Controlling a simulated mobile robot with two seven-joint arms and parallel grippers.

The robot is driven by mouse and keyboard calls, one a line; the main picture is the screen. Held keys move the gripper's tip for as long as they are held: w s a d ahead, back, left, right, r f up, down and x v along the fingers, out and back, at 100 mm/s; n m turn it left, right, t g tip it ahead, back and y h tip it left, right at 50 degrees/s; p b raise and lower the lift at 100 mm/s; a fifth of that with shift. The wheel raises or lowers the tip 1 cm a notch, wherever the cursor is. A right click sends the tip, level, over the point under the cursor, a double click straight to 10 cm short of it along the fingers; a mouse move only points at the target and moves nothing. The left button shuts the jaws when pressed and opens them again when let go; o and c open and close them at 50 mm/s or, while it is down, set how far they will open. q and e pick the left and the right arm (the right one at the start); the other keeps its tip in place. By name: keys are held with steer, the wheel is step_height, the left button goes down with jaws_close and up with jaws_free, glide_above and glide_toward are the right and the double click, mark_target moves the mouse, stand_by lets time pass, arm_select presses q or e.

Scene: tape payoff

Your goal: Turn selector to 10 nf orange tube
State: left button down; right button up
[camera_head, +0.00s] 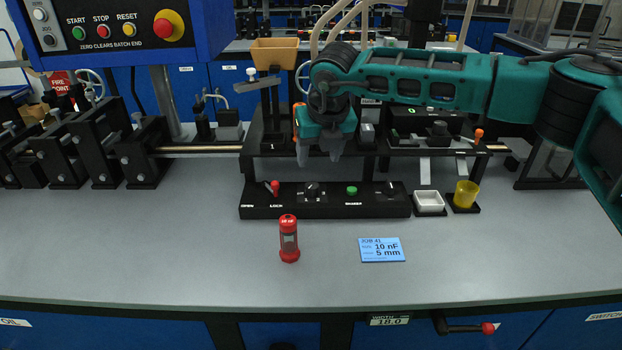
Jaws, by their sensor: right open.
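The black control panel (270,208) lies on the bench in the middle. A dark selector knob (312,189) with small white markings around it sits on the panel; the position it points to is too small to tell. My right gripper (320,158) is open and empty, fingers down, above and behind the knob and apart from it. A red tube (289,240) with a label on its cap stands upright in front of the panel. A blue card (382,249) reading "10 nF" and "5 mm" lies to its right. My left gripper is out of view.
The panel also has a red lever (275,187), a green button (352,191) and another knob (391,188). A white dish (429,202) and a yellow cup (466,194) stand to its right. Black machinery (135,155) stands at left. The front bench top is mostly clear.

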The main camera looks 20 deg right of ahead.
mark_target(312, 185)
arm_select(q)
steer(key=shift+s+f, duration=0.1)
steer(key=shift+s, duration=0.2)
arm_select(e)
steer(key=x, duration=1)
steer(key=shift+f, duration=0.3)
steer(key=shift+c, duration=0.4)
steer(key=c, duration=1)
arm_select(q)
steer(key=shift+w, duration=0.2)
arm_select(e)
steer(key=shift+o, duration=0.2)
